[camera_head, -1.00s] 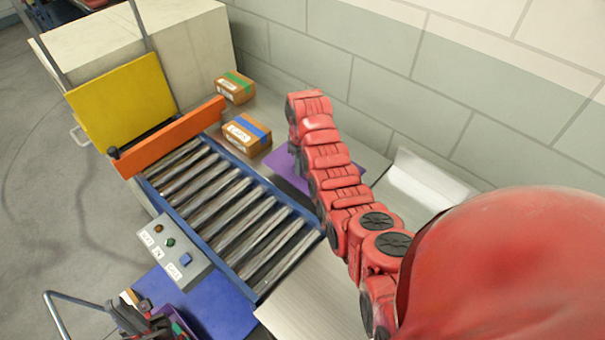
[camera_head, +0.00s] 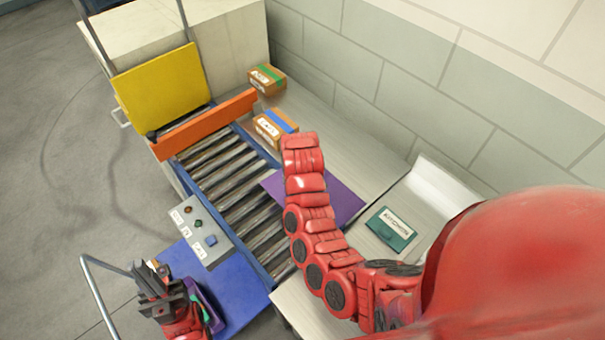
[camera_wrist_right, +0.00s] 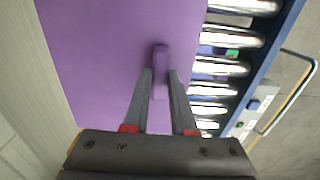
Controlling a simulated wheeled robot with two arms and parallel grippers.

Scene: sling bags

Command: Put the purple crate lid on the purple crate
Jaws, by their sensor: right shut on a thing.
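The purple crate lid (camera_head: 343,199) is a flat purple panel, partly hidden by my right arm in the head view. Its left corner overlaps the conveyor's right rail in the picture. In the right wrist view the lid (camera_wrist_right: 105,50) fills the upper left, and my right gripper (camera_wrist_right: 160,88) is shut on its raised handle (camera_wrist_right: 160,62). A purple edge (camera_head: 208,300), perhaps the purple crate, shows at the lower left, mostly hidden by my left arm. My left gripper (camera_head: 155,280) is beside it; its jaw opening is unclear.
A roller conveyor (camera_head: 232,177) with an orange bar (camera_head: 205,124) and yellow panel (camera_head: 162,85) lies left of the lid. Cardboard boxes (camera_head: 266,79) (camera_head: 274,126) stand behind. A green labelled item (camera_head: 391,229) lies right. A blue surface (camera_head: 236,287) and control box (camera_head: 201,232) are in front.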

